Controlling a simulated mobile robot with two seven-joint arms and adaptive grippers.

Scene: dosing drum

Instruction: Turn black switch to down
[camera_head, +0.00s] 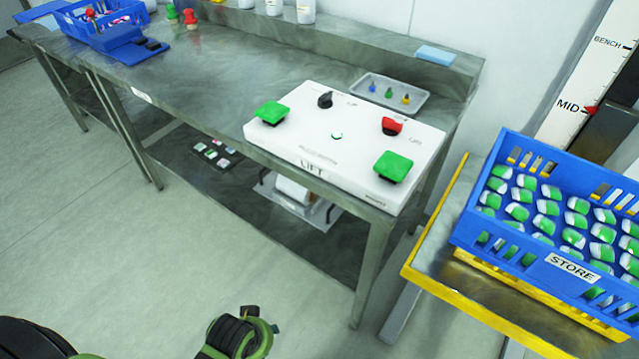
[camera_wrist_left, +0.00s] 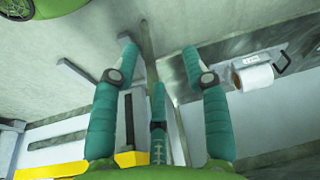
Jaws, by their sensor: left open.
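The black switch (camera_head: 325,100) is a small knob on the far left part of a white control box (camera_head: 322,131) marked LIFT, which lies on the metal bench. Small lettering beside the switch is too small to read surely, and I cannot tell its setting. My left gripper (camera_wrist_left: 160,67) shows in the left wrist view with its teal fingers spread and nothing between them. The switch is not in that view, and the gripper is not touching the box. A green and black part of my arm shows low in the head view, in front of the bench. My right gripper is not in view.
The box also bears a red switch (camera_head: 392,126) and two green buttons, left (camera_head: 271,113) and right (camera_head: 392,166). A tray (camera_head: 418,98) with small coloured items stands behind it. A blue STORE crate (camera_head: 530,255) stands right, on a yellow-edged platform.

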